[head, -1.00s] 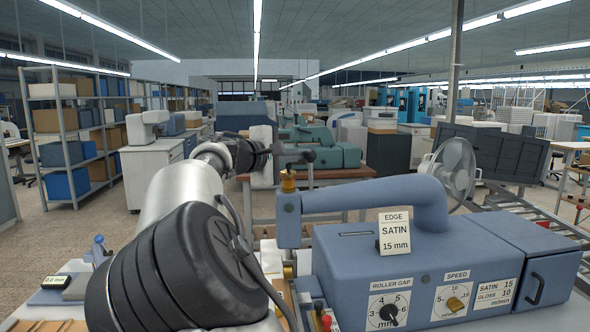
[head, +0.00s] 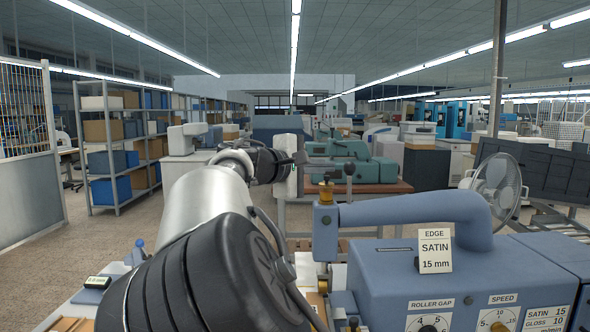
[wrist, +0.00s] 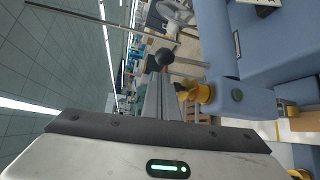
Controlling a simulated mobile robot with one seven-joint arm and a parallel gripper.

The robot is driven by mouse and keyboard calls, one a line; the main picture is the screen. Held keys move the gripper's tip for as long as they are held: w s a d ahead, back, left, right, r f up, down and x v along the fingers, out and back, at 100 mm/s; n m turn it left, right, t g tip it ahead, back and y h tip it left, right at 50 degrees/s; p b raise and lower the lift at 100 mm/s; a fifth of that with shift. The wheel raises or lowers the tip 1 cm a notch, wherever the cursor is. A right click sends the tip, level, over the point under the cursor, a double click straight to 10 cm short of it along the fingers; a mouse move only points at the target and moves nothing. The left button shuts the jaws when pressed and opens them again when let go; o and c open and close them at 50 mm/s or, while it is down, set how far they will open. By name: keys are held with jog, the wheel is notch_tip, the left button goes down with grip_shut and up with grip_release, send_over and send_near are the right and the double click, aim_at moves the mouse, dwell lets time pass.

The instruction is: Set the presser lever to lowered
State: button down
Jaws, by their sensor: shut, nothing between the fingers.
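The blue machine (head: 400,212) fills the lower right of the head view. A lever with a dark ball knob (head: 349,169) stands upright on a thin rod near the machine's front arm end, just behind a yellow knob (head: 326,190). I take this to be the presser lever. In the wrist view the ball (wrist: 164,56) is just beyond my fingertips, with the yellow knob (wrist: 203,92) to the right. My gripper (wrist: 163,82) is shut and empty, and looks apart from the ball. In the head view my gripper (head: 307,158) is left of the ball. The lever's base is hidden.
An EDGE SATIN 15 mm card (head: 435,248) is on the machine. ROLLER GAP (head: 430,322) and SPEED (head: 498,321) dials are at its lower front. A green machine (head: 345,155) on a bench and a fan (head: 497,183) stand behind. Open floor lies left.

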jog(key=v, duration=1.2)
jog(key=shift+s+a+b, duration=0.2)
jog(key=shift+s+b, duration=0.1)
